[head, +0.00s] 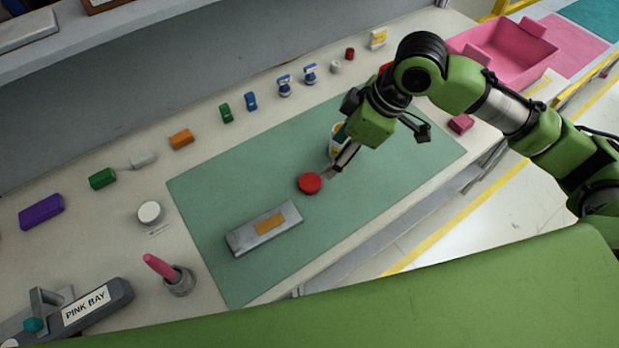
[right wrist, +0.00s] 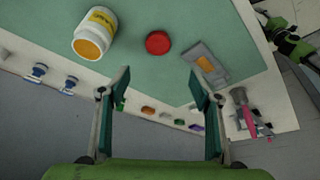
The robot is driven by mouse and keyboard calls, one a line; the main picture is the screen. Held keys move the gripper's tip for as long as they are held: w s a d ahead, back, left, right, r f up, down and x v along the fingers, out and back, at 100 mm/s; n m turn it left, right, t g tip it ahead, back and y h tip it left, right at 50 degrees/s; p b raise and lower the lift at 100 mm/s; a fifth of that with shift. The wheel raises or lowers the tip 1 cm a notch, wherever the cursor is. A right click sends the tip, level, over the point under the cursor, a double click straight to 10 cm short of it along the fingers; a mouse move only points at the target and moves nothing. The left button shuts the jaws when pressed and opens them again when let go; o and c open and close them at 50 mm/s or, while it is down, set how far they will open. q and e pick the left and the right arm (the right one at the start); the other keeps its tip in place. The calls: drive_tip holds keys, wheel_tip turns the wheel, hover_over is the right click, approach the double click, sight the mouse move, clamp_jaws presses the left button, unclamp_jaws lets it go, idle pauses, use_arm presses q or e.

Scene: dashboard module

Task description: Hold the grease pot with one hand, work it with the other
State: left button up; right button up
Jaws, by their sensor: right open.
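The grease pot (right wrist: 96,32) is a white jar with a yellow label and an orange-yellow round end, seen in the right wrist view. In the head view the pot (head: 335,142) is mostly hidden behind my right gripper (head: 378,152). My right gripper is open and empty above the green mat, with its two fingers (right wrist: 160,78) spread apart. A red round lid (head: 310,183) lies on the mat beside the pot. A grey plate with an orange patch (head: 265,228) lies nearer the left. Part of my left arm and gripper (right wrist: 288,38) shows at the right wrist view's top right; its jaws are unclear.
A metal cup (head: 180,282) holds a pink-handled tool (head: 158,266) left of the mat. Several small coloured items line the bench's back. A pink bin (head: 503,50) stands at the far right. The green mat (head: 400,190) is clear on its right side.

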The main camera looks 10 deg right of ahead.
hover_over(311, 182)
drive_tip(key=s+d, duration=0.1)
drive_tip(key=d, duration=0.1)
wheel_tip(311, 182, down, 8)
drive_tip(key=shift+a+f+p, duration=0.15)
drive_tip(key=shift+p, duration=0.2)
drive_tip(key=shift+a+f, duration=0.1)
drive_tip(key=shift+f, duration=0.25)
drive_tip(key=x, duration=0.1)
drive_tip(key=p+x, duration=0.1)
drive_tip(key=x, duration=0.2)
drive_tip(key=shift+d+f, duration=0.25)
drive_tip(key=shift+f, duration=0.1)
drive_tip(key=c, duration=0.8)
